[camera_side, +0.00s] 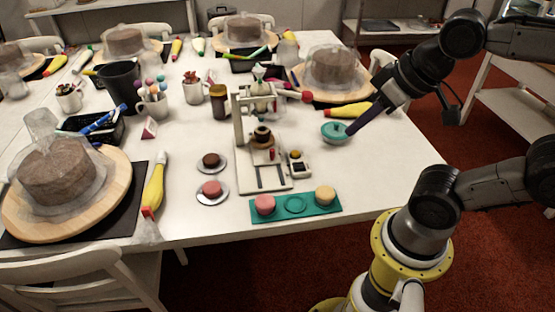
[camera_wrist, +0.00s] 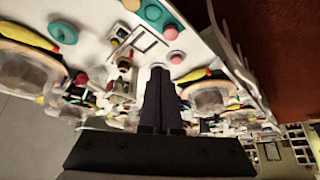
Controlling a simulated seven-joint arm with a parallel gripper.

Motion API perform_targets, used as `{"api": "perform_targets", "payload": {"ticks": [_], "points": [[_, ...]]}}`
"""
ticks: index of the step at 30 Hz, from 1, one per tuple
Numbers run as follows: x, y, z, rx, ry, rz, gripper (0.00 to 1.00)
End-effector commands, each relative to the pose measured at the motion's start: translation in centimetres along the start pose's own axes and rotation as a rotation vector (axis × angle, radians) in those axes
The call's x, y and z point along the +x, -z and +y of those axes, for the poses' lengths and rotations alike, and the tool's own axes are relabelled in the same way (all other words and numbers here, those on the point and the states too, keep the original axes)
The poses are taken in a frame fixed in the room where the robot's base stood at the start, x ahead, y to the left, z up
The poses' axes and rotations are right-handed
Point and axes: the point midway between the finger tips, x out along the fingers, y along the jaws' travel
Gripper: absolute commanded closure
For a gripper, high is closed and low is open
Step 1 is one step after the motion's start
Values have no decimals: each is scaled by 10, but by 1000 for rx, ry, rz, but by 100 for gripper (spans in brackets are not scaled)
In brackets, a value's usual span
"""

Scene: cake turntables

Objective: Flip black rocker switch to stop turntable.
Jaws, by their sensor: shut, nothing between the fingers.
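My gripper (camera_side: 351,131) has its dark, slim fingers together and empty. It points down and left, and its tip shows at the right edge of a teal dish; I cannot tell whether they touch. In the wrist view my gripper (camera_wrist: 160,72) is also closed. A small white control box (camera_side: 299,163) with a yellowish knob and a dark patch stands left of the gripper, apart from it. The dark patch may be the black rocker switch, but it is too small to tell. A white stand (camera_side: 262,184) beside the box carries a small turntable-like round piece (camera_side: 262,143) with a dark ring on top.
The teal dish (camera_side: 334,132) lies by my fingertips. A teal tray (camera_side: 295,207) with pink and yellow rounds lies in front of the stand. Two small plates, cups, piping bags and covered cakes on boards crowd the table. The table's right front area is clear.

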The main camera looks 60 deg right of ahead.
Motion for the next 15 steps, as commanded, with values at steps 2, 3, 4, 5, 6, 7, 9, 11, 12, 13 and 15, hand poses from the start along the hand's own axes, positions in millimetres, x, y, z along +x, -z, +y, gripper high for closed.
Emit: {"api": "perform_targets", "payload": {"ticks": [2, 3, 4, 5, 6, 7, 9, 11, 12, 13, 15], "points": [[0, 22, -1, 62, -4, 1, 100], [2, 32, 0, 94, -8, -6, 100], [4, 39, 1, 118, -13, -13, 100], [7, 47, 2, 141, -17, -21, 100], [11, 57, 3, 174, -25, -33, 100], [15, 64, 5, 197, -30, -42, 100], [26, 80, 9, 250, -45, -68, 100], [37, 92, 14, 294, -59, -92, 100], [45, 100, 17, 322, -68, -108, 100], [51, 105, 20, 343, -75, -120, 100], [68, 117, 27, 389, -92, -150, 100]]}}
